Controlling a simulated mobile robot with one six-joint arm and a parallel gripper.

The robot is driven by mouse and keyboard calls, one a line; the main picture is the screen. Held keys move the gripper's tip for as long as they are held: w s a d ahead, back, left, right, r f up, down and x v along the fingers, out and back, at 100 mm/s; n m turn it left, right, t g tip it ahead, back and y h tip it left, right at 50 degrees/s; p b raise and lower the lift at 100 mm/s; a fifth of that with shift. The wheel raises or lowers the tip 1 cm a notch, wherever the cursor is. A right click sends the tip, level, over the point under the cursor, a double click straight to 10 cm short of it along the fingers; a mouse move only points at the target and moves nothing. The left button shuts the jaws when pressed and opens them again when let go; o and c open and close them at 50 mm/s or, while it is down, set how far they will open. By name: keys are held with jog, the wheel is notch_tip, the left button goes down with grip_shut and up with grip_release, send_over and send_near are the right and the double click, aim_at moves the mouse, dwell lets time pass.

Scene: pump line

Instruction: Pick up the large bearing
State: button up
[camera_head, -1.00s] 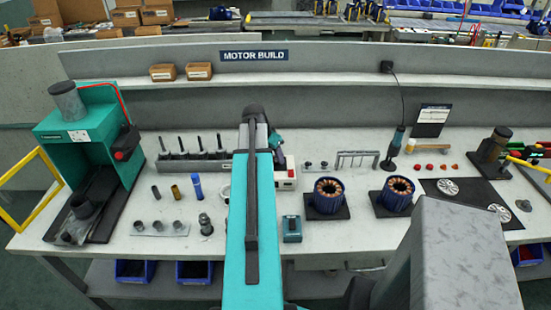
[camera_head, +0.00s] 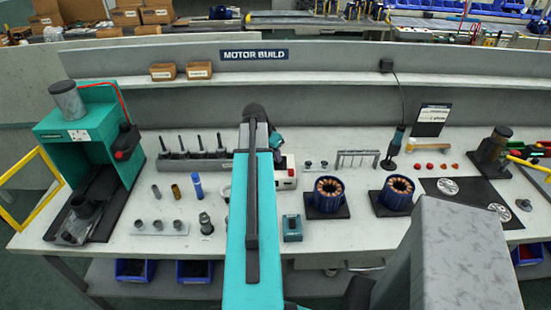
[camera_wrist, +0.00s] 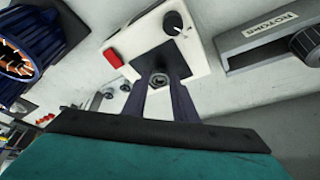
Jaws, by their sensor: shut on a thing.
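My gripper (camera_wrist: 163,88) reaches down over a white box with a red button and a black knob (camera_wrist: 147,42) in the wrist view. The gripper is shut on a small dark metal ring (camera_wrist: 159,80), which looks like the bearing, between its fingertips at the box's edge. The fingers hide part of the ring, and I cannot tell whether it still touches the box. In the head view my own arm hides the gripper and the ring; the white box (camera_head: 286,178) shows just right of the arm.
Two blue wound stators (camera_head: 327,197) (camera_head: 394,195) stand to the right on dark pads. A small teal box (camera_head: 292,228) lies in front. A grey rack with upright shafts (camera_head: 192,160) and several loose cylinders stand to the left, beside a teal press (camera_head: 85,135). Bare bench shows between them.

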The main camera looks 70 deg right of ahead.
jog(key=shift+r, duration=0.25)
jog(key=shift+r+b, duration=0.8)
jog(key=shift+r, duration=0.5)
jog(key=shift+s+a+r, duration=0.1)
jog(key=shift+a+r, duration=0.05)
jog(key=shift+r, duration=0.05)
jog(key=s+a+b, duration=0.8)
jog(key=s, duration=0.2)
jog(key=shift+s+a+r+b, duration=0.25)
jog(key=shift+s+r+b, duration=0.1)
jog(key=shift+r, duration=0.1)
jog(key=shift+s+a+b, duration=0.1)
jog(key=shift+b, duration=0.3)
jog(key=s+a+b, duration=0.1)
jog(key=b, duration=0.2)
jog(key=shift+r, duration=0.2)
